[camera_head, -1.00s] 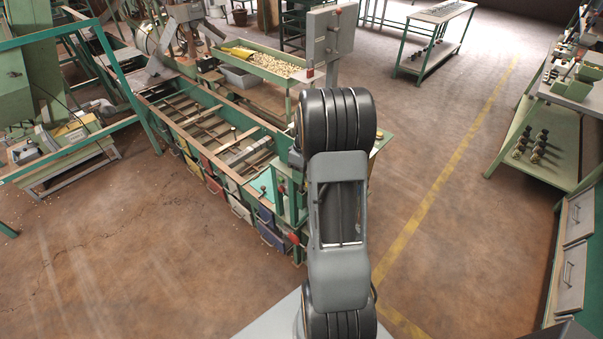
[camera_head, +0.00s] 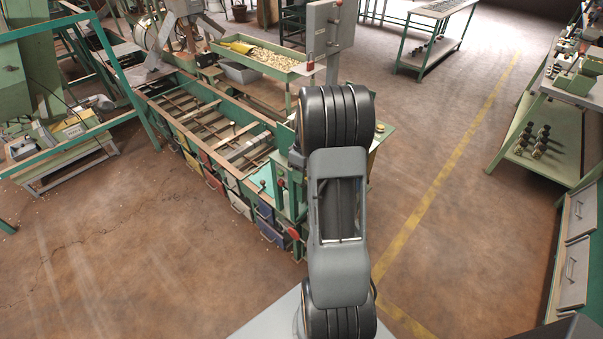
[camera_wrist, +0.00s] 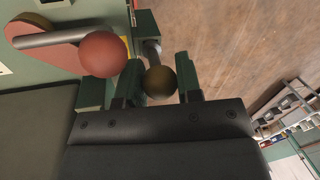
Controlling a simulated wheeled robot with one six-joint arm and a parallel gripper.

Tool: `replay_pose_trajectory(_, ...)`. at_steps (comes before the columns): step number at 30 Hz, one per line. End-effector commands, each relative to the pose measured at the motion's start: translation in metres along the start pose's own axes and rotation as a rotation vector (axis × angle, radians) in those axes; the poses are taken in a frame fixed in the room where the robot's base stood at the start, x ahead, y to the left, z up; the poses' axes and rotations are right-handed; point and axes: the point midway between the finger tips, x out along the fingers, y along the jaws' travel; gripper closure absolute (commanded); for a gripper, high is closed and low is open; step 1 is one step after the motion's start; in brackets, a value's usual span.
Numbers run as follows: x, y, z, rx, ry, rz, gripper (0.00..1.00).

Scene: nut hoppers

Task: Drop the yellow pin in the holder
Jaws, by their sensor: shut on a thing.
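In the wrist view my gripper (camera_wrist: 159,88) has its two green fingers on either side of a dark olive-brown ball, seemingly the shaded head of the yellow pin (camera_wrist: 160,82). A short metal rod shows just above the ball. The colour is too dark to read as clear yellow. In the head view my gripper is hidden behind my own arm. I cannot clearly make out the holder in either view.
A red ball knob (camera_wrist: 103,54) on a metal lever is close left of the fingers. In the head view, a long green bench (camera_head: 215,105) with coloured drawers stands left of my arm. A nut tray (camera_head: 262,59) is behind it.

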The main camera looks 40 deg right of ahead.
Motion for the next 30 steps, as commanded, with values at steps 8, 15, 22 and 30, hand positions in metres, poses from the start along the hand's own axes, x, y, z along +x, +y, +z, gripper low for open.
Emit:
replay_pose_trajectory(8,0.000,0.000,0.000,0.000,0.000,0.000,0.51)
replay_pose_trajectory(15,0.000,0.000,0.000,0.000,0.000,0.000,0.38)
replay_pose_trajectory(22,-0.006,0.001,0.000,0.000,0.002,0.002,0.38)
replay_pose_trajectory(30,-0.052,0.001,0.000,0.000,0.003,0.005,0.38)
